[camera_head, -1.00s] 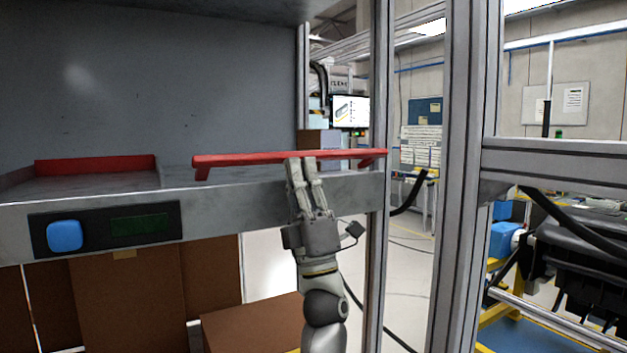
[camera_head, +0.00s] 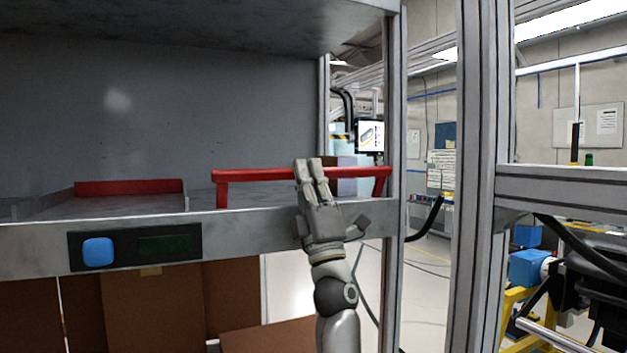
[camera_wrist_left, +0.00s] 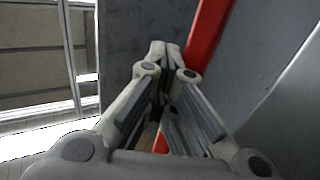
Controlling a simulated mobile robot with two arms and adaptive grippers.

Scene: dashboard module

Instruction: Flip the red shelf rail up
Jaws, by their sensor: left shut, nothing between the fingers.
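The red shelf rail (camera_head: 255,175) stands at the front edge of the grey shelf (camera_head: 240,222), its long bar raised above the shelf on a leg at each end. My left gripper (camera_head: 308,164) is shut and empty, pointing up in front of the bar, with its fingertips overlapping the bar right of its middle. In the left wrist view the rail (camera_wrist_left: 206,38) runs diagonally just right of and behind the closed fingertips (camera_wrist_left: 167,48). I cannot tell whether the fingers touch it. My right gripper is in no view.
A panel with a blue button (camera_head: 98,252) and a dark display is on the shelf's front face. A second red rail (camera_head: 130,187) lies farther back at left. Metal posts (camera_head: 478,180) stand at right. Brown boxes (camera_head: 150,310) are below the shelf.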

